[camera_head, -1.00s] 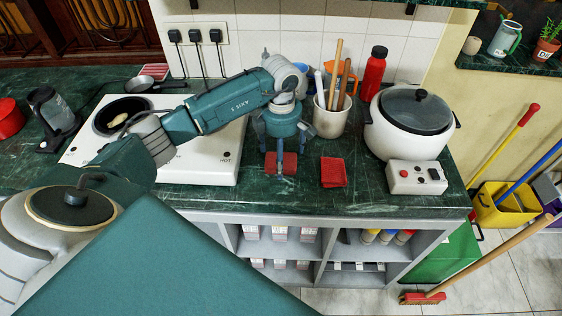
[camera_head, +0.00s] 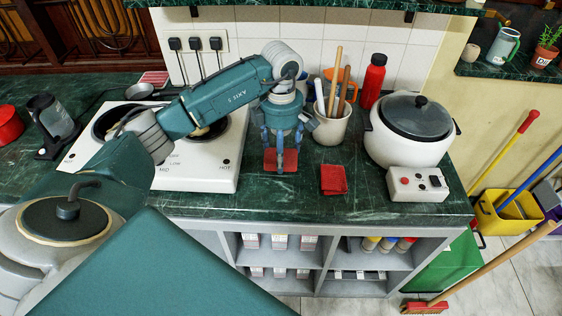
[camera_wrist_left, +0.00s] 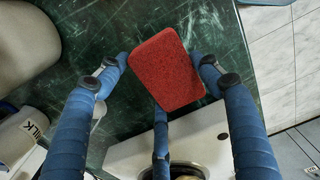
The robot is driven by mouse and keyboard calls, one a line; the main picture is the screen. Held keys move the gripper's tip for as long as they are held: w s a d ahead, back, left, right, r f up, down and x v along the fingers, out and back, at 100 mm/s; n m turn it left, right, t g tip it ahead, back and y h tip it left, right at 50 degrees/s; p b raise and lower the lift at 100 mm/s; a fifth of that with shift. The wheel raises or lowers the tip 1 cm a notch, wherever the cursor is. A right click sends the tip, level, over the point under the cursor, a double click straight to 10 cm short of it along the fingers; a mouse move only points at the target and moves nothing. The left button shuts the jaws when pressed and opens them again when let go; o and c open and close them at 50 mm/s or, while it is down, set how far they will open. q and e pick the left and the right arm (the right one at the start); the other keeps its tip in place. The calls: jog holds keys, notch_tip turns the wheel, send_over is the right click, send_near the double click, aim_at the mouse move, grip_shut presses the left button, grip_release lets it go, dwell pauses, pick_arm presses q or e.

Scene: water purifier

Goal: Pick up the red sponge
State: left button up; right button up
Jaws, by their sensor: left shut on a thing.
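The red sponge (camera_wrist_left: 167,68) is a rounded block, held between the blue fingers of my left gripper in the left wrist view. In the head view the sponge (camera_head: 287,161) shows behind and between the fingertips, near the front of the green counter. My left gripper (camera_head: 280,162) points down and is shut on the sponge, which looks raised a little above the counter. In the wrist view the fingers (camera_wrist_left: 163,85) sit around its sides. My right gripper is not in view.
A folded red cloth (camera_head: 333,180) lies just right on the counter (camera_head: 300,206). A white cup with utensils (camera_head: 331,126), a red bottle (camera_head: 373,82), a white cooker (camera_head: 407,145) and a control box (camera_head: 417,185) stand around. The white hot plate (camera_head: 215,180) is on the left.

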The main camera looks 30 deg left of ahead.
pick_arm(q)
notch_tip(320, 180, up, 15)
jog(key=shift+r, duration=0.2)
jog(key=shift+c, duration=0.2)
jog(key=c, duration=0.3)
jog(key=shift+s, duration=0.1)
